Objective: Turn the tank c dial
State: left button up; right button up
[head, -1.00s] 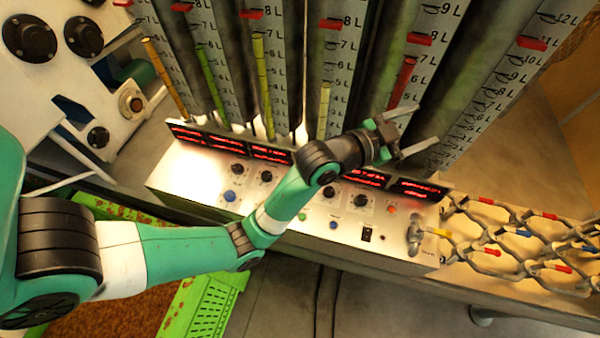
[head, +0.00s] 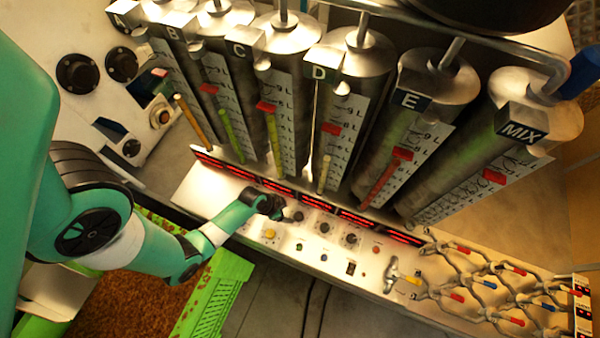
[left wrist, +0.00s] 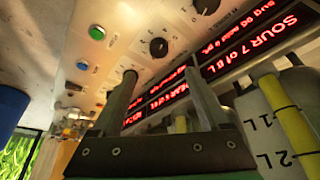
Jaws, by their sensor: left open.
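The tank C dial (head: 298,215) is a small black knob on the pale slanted panel (head: 325,272), by its place the third dial from the left. My left gripper (head: 276,205) is close to its left side, its fingers hard to make out in the head view. In the left wrist view, the two fingers (left wrist: 162,75) are spread with nothing between them. A near black knob at the top edge, which seems to be the tank C dial (left wrist: 207,5), lies beyond the fingertips, apart from them. My arm covers the panel's left dials. My right gripper is not in view.
Tanks A to E and MIX (head: 535,128) stand behind the panel, with red displays (head: 357,221) along its back edge. Two more dials (head: 351,240) and coloured buttons (head: 270,234) share the panel.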

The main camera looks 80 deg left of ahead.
pick_arm(q)
jog(key=b, duration=0.3)
send_near(298, 216)
jog(key=shift+w+f, duration=0.15)
jog(key=shift+f, duration=0.6)
jog(key=b+x, duration=0.3)
jog(key=x, duration=0.4)
jog(key=shift+w, duration=0.2)
jog(key=shift+a, duration=0.1)
grip_shut()
